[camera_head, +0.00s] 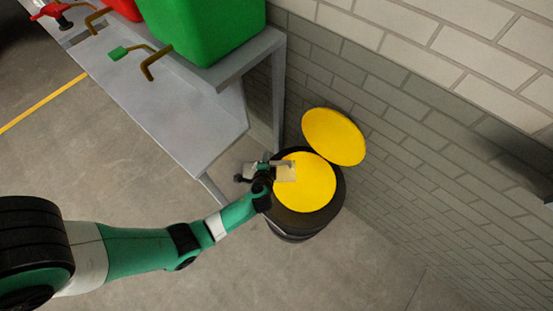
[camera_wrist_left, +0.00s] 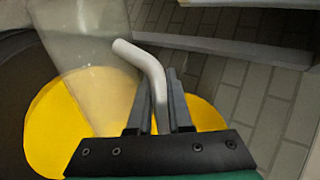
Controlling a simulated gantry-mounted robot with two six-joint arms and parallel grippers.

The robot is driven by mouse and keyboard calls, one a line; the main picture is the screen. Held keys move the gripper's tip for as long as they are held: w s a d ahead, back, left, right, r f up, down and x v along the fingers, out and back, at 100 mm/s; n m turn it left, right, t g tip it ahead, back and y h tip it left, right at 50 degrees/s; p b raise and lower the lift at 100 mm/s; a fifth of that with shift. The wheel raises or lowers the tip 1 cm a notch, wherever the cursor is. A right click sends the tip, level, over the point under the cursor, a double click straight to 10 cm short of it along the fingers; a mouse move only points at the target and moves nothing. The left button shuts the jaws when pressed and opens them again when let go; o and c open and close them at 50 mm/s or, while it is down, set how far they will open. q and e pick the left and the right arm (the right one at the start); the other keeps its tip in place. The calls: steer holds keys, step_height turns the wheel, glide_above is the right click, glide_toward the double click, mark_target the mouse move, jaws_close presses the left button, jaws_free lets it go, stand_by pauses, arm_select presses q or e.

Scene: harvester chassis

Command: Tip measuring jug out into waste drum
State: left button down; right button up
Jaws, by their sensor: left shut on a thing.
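My left gripper (camera_head: 268,177) is shut on the white handle (camera_wrist_left: 150,65) of the clear measuring jug (camera_wrist_left: 80,35). In the left wrist view the handle stands between the two fingers, and a pale beige area shows inside the jug. In the head view the jug (camera_head: 286,171) is small, partly hidden by the gripper, and over the near left part of the drum's top; its exact tilt is hard to tell. The waste drum (camera_head: 290,220) is black with a round yellow area (camera_head: 315,190) on top. My right gripper is out of view.
A yellow disc-shaped lid (camera_head: 334,137) stands raised behind the drum, close to the brick wall (camera_head: 420,120). A grey metal bench (camera_head: 170,100) stands left of the drum, with a green container (camera_head: 205,25) above it. The floor in front is clear.

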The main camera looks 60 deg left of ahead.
arm_select(q)
steer(key=shift+w+f, duration=0.15)
steer(key=shift+f, duration=0.05)
steer(key=shift+w+r, duration=0.15)
steer(key=shift+w, duration=0.15)
steer(key=shift+s, duration=0.15)
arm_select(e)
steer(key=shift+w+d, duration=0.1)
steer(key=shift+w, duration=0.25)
